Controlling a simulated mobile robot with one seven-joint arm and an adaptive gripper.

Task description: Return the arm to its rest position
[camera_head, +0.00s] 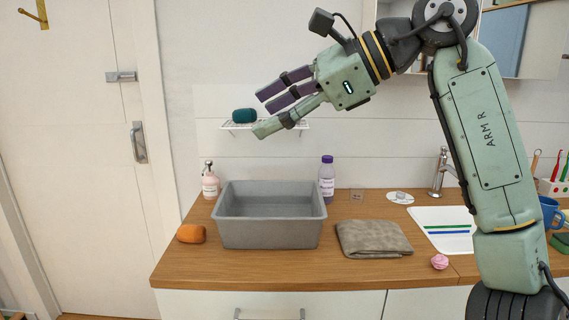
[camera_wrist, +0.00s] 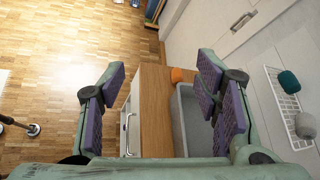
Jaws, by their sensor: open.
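My gripper (camera_head: 277,106) is raised in the air above the counter, in front of the white wall, with its fingers pointing left. It is open and empty. In the wrist view my gripper (camera_wrist: 155,100) has its purple-padded fingers wide apart, with nothing between them but the counter and floor far below. My arm (camera_head: 485,140) comes up on the right of the head view and bends over to the left. A grey bin (camera_head: 268,236) stands on the wooden counter (camera_head: 240,271) below the gripper, and it also shows in the wrist view (camera_wrist: 177,125).
A wire shelf (camera_head: 232,127) with a teal item (camera_head: 244,115) is on the wall behind the fingers. An orange item (camera_head: 191,234), a soap bottle (camera_head: 210,184), a purple-capped bottle (camera_head: 327,180), a folded cloth (camera_head: 373,239) and a pink item (camera_head: 439,262) stand around the bin.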

